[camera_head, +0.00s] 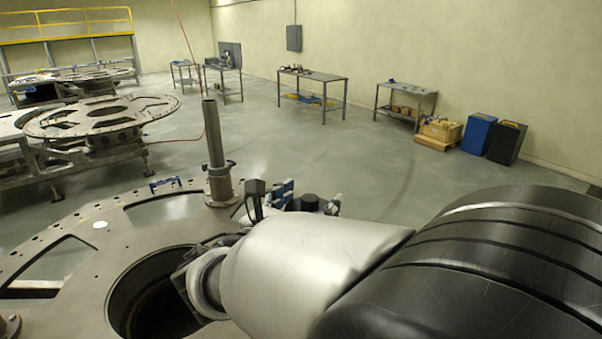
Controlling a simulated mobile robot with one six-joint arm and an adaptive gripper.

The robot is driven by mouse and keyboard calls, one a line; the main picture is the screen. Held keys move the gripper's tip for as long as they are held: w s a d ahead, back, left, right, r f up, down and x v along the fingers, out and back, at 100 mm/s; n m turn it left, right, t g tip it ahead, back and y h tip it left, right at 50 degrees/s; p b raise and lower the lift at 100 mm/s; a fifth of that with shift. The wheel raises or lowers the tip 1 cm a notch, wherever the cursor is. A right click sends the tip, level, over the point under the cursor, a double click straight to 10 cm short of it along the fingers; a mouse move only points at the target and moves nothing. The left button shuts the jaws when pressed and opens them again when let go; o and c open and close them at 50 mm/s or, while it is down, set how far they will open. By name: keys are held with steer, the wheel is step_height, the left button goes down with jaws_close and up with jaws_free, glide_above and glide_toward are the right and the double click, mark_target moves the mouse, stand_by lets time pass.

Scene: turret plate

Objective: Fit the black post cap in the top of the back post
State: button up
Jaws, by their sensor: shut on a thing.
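The back post (213,140) stands upright on the turret plate (82,240), left of the middle of the view. Its top is open, with a dark hollow showing and no cap in it. A dark collar sits low on it, above a flanged foot. My arm reaches in from the right, and its pale wrist ends over the plate's large round opening, in front of the post. My gripper's fingers are hidden by the wrist. I cannot make out the black post cap for certain. A small dark block on a stem (255,187) shows right of the post; I cannot tell what it is.
Blue-grey parts (283,190) and a black round knob (310,201) show just behind my arm. A blue-handled item (165,183) lies left of the post's foot. The plate has several cut-outs. Another turret plate (65,124) stands back left.

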steer(key=shift+w+a+r, duration=0.1)
steer(key=shift+w+r, duration=0.1)
steer(key=shift+r, duration=0.05)
steer(key=s, duration=0.3)
steer(key=shift+r+t+b, duration=0.2)
steer(key=shift+t+b, duration=0.1)
steer(key=shift+s+f, duration=0.1)
steer(key=shift+f, duration=0.25)
steer(key=f+b, duration=0.1)
steer(key=w+f+b, duration=0.1)
steer(key=f, duration=0.1)
steer(key=shift+w+f+b, duration=0.1)
steer(key=shift+w+b, duration=0.1)
steer(key=shift+b, duration=0.1)
steer(key=shift+s+f+b, duration=0.45)
steer(key=shift+f+b, duration=0.1)
steer(key=shift+b, duration=0.05)
steer(key=shift+w+f, duration=0.25)
steer(key=shift+w, duration=0.05)
steer(key=shift+s, duration=0.1)
steer(key=shift+f+b, duration=0.55)
steer(key=shift+f, duration=0.05)
